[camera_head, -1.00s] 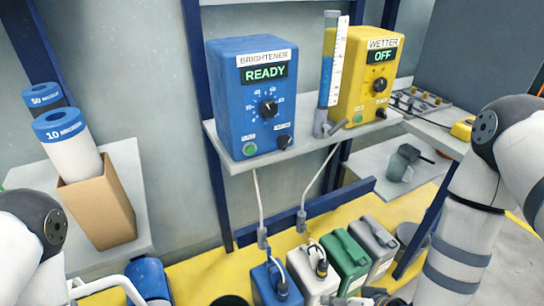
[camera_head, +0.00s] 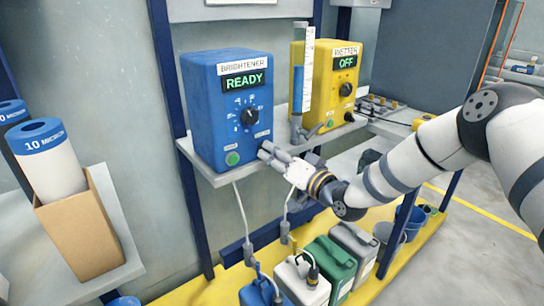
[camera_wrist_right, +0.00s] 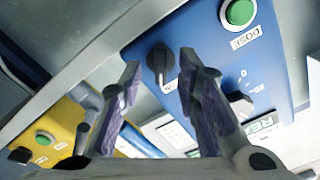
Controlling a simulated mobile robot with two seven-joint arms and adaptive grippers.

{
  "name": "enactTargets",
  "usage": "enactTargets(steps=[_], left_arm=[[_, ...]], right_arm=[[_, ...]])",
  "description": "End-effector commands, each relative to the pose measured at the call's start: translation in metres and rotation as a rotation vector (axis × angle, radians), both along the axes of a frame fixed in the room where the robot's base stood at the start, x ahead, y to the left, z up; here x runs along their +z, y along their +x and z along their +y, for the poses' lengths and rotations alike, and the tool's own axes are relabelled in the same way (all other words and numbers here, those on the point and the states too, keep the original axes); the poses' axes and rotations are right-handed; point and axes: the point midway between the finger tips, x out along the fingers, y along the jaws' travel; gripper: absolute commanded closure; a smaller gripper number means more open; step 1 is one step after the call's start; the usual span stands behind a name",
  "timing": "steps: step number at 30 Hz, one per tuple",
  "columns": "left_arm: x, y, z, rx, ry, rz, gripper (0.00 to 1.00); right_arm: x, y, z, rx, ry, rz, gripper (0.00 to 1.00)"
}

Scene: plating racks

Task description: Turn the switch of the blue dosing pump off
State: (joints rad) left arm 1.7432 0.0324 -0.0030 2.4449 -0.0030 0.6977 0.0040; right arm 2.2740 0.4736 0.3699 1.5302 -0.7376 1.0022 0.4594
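The blue dosing pump (camera_head: 204,122) stands on a shelf, its label reading BRIGHTENER and its display (camera_head: 243,79) reading READY. Its black switch (camera_wrist_right: 159,60) shows in the right wrist view, low on the pump's face near the edge; in the head view my right gripper hides it. My right gripper (camera_head: 268,150) is at the pump's lower right corner. In the right wrist view its two fingers are spread, with the switch seen between their tips; whether they touch it I cannot tell. My left gripper is out of view.
A yellow pump (camera_head: 322,84) labelled WETTER, reading OFF, stands to the right behind a clear tube (camera_head: 304,75) of blue liquid. The blue pump also has a large dial (camera_head: 250,116) and a green button (camera_head: 232,158). Several canisters (camera_head: 328,262) stand below.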

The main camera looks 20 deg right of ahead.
Motion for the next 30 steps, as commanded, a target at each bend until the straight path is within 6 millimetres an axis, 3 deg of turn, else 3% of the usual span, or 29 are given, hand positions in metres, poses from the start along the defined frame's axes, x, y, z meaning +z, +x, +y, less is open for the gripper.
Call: enactTargets(steps=[10, 11, 15, 30], left_arm=[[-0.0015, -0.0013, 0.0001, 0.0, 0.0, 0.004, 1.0], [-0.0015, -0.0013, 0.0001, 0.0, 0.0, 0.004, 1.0], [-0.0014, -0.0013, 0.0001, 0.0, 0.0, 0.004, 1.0], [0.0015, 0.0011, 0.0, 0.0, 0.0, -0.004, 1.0]], right_arm=[[0.0006, 0.0097, 0.0038, 0.001, 0.001, 0.001, 0.7], [0.0006, 0.0097, 0.0038, 0.001, 0.001, 0.001, 0.72], [0.0004, 0.0094, 0.0038, 0.001, 0.001, 0.001, 1.0], [0.0014, 0.0091, 0.0039, 0.001, -0.077, -0.028, 1.0]])
